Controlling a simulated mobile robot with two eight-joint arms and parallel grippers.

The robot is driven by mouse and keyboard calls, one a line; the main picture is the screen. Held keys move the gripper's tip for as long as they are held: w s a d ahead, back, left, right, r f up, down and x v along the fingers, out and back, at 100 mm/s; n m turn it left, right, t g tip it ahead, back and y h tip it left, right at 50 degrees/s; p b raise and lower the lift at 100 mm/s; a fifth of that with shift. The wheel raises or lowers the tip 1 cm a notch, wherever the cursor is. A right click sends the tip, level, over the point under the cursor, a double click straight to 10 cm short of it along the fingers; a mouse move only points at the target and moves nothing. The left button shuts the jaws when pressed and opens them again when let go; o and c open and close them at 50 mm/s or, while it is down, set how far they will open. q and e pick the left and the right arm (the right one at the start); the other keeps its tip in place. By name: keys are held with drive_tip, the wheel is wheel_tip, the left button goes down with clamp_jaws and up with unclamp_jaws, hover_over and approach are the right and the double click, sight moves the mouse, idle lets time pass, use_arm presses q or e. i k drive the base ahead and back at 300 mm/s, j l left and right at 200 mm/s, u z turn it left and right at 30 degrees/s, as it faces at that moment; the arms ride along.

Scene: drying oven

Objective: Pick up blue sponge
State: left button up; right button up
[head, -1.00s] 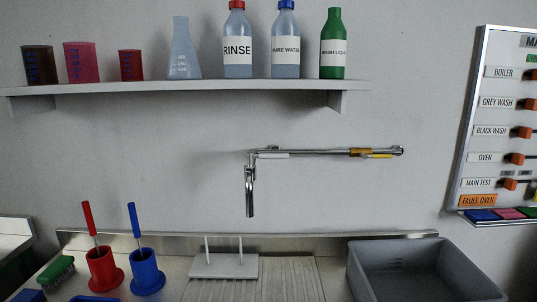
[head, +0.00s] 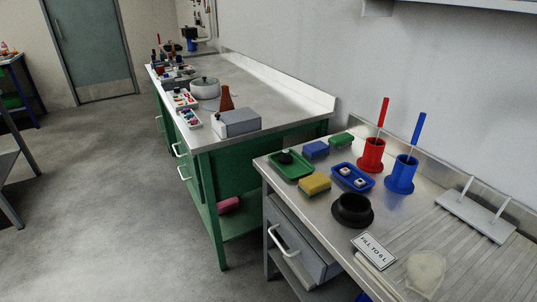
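A blue block that looks like the blue sponge (head: 315,149) lies on the metal counter (head: 325,206), near its back left corner. A green brush or block (head: 341,139) lies just behind it to the right. A green tray (head: 304,172) with a dark round item is in front of it to the left. A yellow sponge (head: 314,185) lies nearer the counter's front edge. Neither of my grippers shows in the head view.
A blue tray (head: 366,186), red holder (head: 371,156), blue holder (head: 401,175) and black bowl (head: 352,211) crowd the counter. A green bench (head: 206,170) stands to the left beyond a gap. The grey floor (head: 110,210) at left is open.

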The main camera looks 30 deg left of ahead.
sight(317, 149)
drive_tip(key=i+u, duration=0.2)
drive_tip(key=u, duration=0.15)
drive_tip(key=i, duration=0.15)
drive_tip(key=k+z, duration=0.1)
drive_tip(key=i+j+z, duration=0.1)
drive_tip(key=j+z, duration=0.95)
drive_tip(key=j, duration=0.75)
